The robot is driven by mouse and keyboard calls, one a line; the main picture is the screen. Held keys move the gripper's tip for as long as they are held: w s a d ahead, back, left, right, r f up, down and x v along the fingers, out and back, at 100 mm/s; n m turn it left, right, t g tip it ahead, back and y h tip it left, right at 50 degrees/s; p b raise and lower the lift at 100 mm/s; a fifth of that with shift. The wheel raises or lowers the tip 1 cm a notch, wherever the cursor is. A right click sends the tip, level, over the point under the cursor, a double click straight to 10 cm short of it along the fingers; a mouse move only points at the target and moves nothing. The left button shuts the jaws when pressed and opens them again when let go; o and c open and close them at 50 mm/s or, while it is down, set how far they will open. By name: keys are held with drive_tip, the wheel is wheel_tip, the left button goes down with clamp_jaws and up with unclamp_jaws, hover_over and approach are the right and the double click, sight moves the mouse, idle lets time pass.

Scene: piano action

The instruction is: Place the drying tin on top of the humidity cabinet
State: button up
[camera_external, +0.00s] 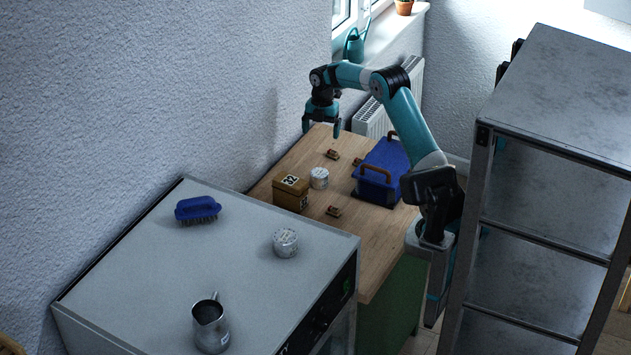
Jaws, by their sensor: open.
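My gripper (321,129) is open and empty, pointing down in the air above the far left part of the wooden bench. A small round whitish tin (319,178) stands on the bench below it, right of a brown box. A second similar tin (285,242) stands on the grey top of a cabinet (150,262), which looks like the humidity cabinet. I cannot tell from their looks which tin is the drying tin. My gripper is clear of both.
The brown box (291,193) marked 32, several small brown pieces (332,154) and a blue handled case (383,172) are on the bench (352,256). A blue brush (197,209) and metal jug (210,326) stand on the cabinet. A metal shelf rack (545,195) stands right.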

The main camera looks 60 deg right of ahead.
sight(319, 172)
drive_tip(key=f+p, duration=0.1)
drive_tip(key=f, duration=0.3)
drive_tip(key=a+f, duration=0.1)
drive_tip(key=f, duration=0.3)
drive_tip(key=f+p, duration=0.1)
drive_tip(key=f, duration=0.2)
drive_tip(key=shift+s+a+f+p, duration=0.15)
drive_tip(key=shift+a+f+p, duration=0.15)
drive_tip(key=shift+f, duration=0.1)
drive_tip(key=f, duration=0.2)
drive_tip(key=f+p, duration=0.2)
drive_tip(key=f, duration=0.1)
drive_tip(key=shift+s+a+f, duration=0.1)
drive_tip(key=shift+a+f, duration=0.15)
drive_tip(key=shift+f, duration=0.05)
drive_tip(key=shift+c, duration=0.3)
drive_tip(key=c, duration=1)
drive_tip(key=shift+r, duration=0.1)
drive_tip(key=shift+c, duration=0.3)
